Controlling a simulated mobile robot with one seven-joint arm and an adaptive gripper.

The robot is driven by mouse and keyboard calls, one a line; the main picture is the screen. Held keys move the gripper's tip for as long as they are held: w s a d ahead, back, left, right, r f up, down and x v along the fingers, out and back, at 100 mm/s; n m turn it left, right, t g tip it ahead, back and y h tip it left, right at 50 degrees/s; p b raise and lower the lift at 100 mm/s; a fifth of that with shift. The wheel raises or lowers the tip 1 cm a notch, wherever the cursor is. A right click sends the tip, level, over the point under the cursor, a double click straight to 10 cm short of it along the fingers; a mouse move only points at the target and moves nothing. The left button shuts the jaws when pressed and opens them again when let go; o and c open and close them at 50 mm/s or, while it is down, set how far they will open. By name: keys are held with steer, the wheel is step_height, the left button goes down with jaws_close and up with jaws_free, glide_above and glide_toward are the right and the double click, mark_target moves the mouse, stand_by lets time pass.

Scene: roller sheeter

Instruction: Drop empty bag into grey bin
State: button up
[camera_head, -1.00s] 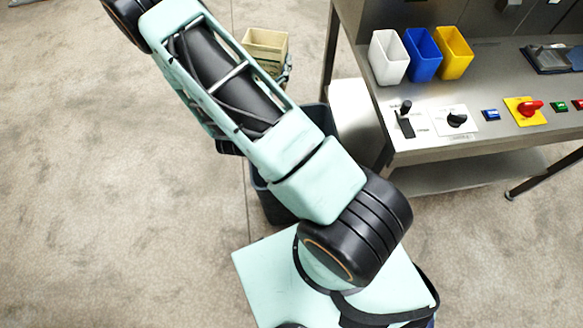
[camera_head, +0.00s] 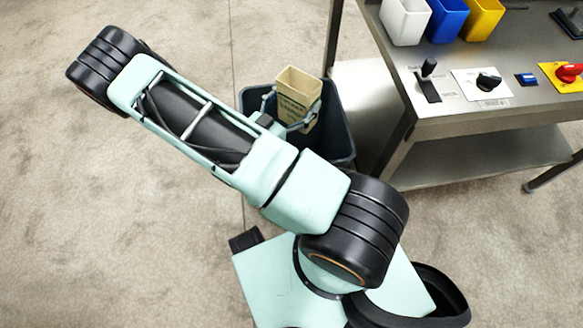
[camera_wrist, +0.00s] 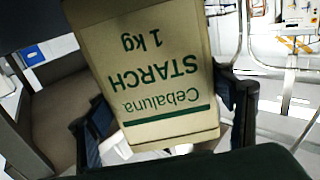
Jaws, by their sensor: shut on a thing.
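The bag (camera_head: 298,92) is a tan paper bag with green print, open at the top. In the wrist view the bag (camera_wrist: 150,75) fills the middle and reads "Cebaluna STARCH 1 kg" upside down. My gripper (camera_head: 296,112) is shut on the bag, with a finger on each side of it. In the wrist view my gripper (camera_wrist: 165,118) shows the same hold. The grey bin (camera_head: 338,118) is dark, open-topped and stands on the floor left of the steel table. In the head view the bag overlaps the bin's opening; its height above the rim is unclear. My arm hides the bin's lower left part.
The steel table (camera_head: 480,119) stands right of the bin, with switches and knobs along its front. White (camera_head: 405,22), blue (camera_head: 443,20) and yellow (camera_head: 483,20) containers stand on it. The floor at left is clear.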

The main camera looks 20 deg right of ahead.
mark_target(291, 90)
steer(key=shift+f+b, duration=1.35)
steer(key=shift+f, duration=0.95)
steer(key=o, duration=2.2)
steer(key=shift+c, duration=0.2)
step_height(291, 90, up, 10)
steer(key=shift+r, duration=0.1)
